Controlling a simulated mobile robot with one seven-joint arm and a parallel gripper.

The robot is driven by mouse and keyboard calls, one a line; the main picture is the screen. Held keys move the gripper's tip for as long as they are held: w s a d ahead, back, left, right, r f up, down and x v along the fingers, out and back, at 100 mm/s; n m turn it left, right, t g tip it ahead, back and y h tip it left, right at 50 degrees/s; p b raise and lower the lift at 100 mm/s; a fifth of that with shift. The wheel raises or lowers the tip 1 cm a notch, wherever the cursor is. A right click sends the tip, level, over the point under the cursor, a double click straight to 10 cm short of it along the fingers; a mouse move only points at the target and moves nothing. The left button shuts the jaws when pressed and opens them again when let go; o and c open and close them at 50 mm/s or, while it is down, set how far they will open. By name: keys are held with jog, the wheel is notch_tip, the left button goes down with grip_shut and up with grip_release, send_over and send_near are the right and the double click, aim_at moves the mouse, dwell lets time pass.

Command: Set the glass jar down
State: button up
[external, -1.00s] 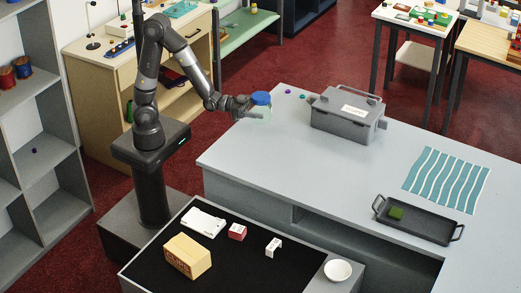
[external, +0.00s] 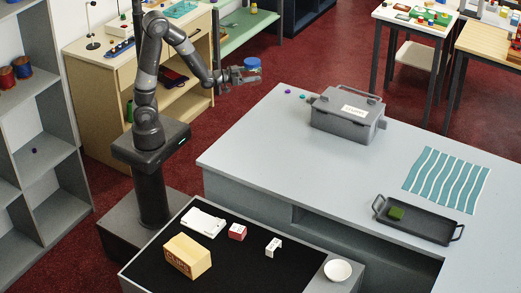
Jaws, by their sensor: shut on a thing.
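The glass jar is clear with a blue lid (external: 252,62). My gripper (external: 246,75) is shut on the jar and holds it up in the air, in the upper middle of the external view. The jar looks upright. It shows against the red floor, beyond the far left edge of the grey counter (external: 260,150). The jaws partly hide the jar's clear body.
On the counter are a grey lidded box (external: 345,122), small purple and teal pieces, a striped teal cloth (external: 446,180) and a dark tray (external: 415,222) with a green block. The counter's left half is clear. A wooden cabinet (external: 95,75) stands behind my arm.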

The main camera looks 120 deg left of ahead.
jog(key=w+f, duration=0.2)
jog(key=w, duration=0.1)
jog(key=w+f, duration=0.2)
jog(key=w, duration=0.2)
jog(key=w+f, duration=0.1)
jog(key=w, duration=0.3)
jog(key=shift+w+f, duration=0.2)
jog(key=shift+f, duration=0.2)
jog(key=shift+w+f, duration=0.45)
jog(key=shift+w, duration=0.25)
jog(key=shift+w+f, duration=0.4)
jog(key=shift+w, duration=0.25)
jog(key=o, duration=1.2)
jog(key=shift+d+f, duration=0.15)
jog(key=shift+f, duration=0.05)
jog(key=v, duration=0.7)
jog(key=shift+s+d, duration=0.1)
jog(key=shift+s, duration=0.15)
